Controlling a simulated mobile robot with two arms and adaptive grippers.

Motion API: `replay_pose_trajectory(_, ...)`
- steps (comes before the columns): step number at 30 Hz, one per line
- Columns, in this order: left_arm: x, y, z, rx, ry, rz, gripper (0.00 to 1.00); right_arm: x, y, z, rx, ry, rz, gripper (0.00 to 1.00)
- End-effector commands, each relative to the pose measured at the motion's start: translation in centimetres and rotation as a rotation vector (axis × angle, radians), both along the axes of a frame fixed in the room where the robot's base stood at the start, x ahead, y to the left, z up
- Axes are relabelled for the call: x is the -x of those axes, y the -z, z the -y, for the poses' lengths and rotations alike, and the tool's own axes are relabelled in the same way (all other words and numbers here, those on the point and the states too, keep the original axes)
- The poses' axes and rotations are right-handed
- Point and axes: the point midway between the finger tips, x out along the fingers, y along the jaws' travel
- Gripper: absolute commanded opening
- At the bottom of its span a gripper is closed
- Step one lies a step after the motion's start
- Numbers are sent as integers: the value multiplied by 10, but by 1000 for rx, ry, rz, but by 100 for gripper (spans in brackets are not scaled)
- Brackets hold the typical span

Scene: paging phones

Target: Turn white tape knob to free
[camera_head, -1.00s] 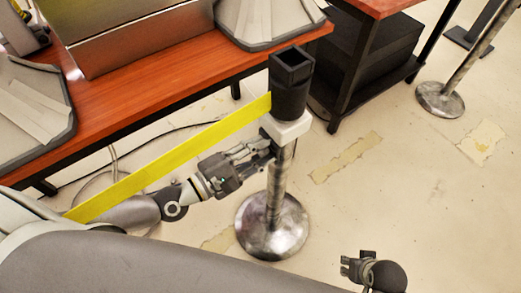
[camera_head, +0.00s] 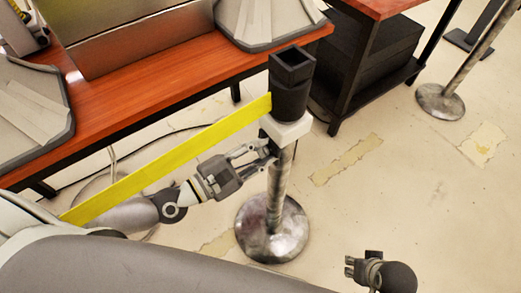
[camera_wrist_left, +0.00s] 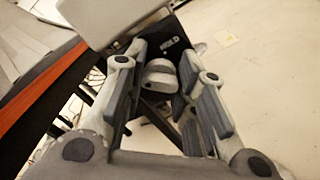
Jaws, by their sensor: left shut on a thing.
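The stanchion post has a black square-topped head (camera_head: 291,88) with a white collar (camera_head: 287,130) under it. A yellow tape (camera_head: 165,163) stretches from the head to the lower left. My left gripper (camera_head: 266,152) reaches in from the left, just below the collar. In the left wrist view, a pale rounded knob (camera_wrist_left: 160,76) sits between the fingers of my left gripper (camera_wrist_left: 164,88), which is shut on it. In the head view the knob is hidden by the fingers. My right gripper (camera_head: 348,266) is at the bottom right, away from the post; its finger opening is unclear.
The post stands on a round metal base (camera_head: 271,229). A red-brown table (camera_head: 110,108) with metal equipment is behind at left. A second table (camera_head: 385,5) with a black box is behind at right. Another post base (camera_head: 440,101) is farther right. The right floor is mostly clear.

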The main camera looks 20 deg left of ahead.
Motion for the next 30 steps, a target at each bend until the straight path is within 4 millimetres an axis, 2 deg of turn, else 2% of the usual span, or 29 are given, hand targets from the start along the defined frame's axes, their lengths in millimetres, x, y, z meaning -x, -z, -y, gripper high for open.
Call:
replay_pose_trajectory(1, 0, 2, 0, 1, 0, -5, 2, 0, 0, 0, 0, 0, 0, 40)
replay_pose_trajectory(2, 0, 2, 0, 1, 0, -5, 30, 0, 0, 0, 0, 0, 0, 40)
replay_pose_trajectory(3, 0, 2, 0, 1, 0, -4, 35, 0, 0, 0, 0, 0, 0, 40)
replay_pose_trajectory(19, 3, 1, -3, -1, -1, -3, 36, 1, 1, 0, 0, -2, -1, 40)
replay_pose_trajectory(23, 14, 2, -11, -5, 1, -4, 36, 1, 1, 0, 0, -2, -1, 40)
replay_pose_trajectory(30, 48, 3, -37, -7, 2, -6, 36, 1, 1, 0, -1, -1, 0, 40)
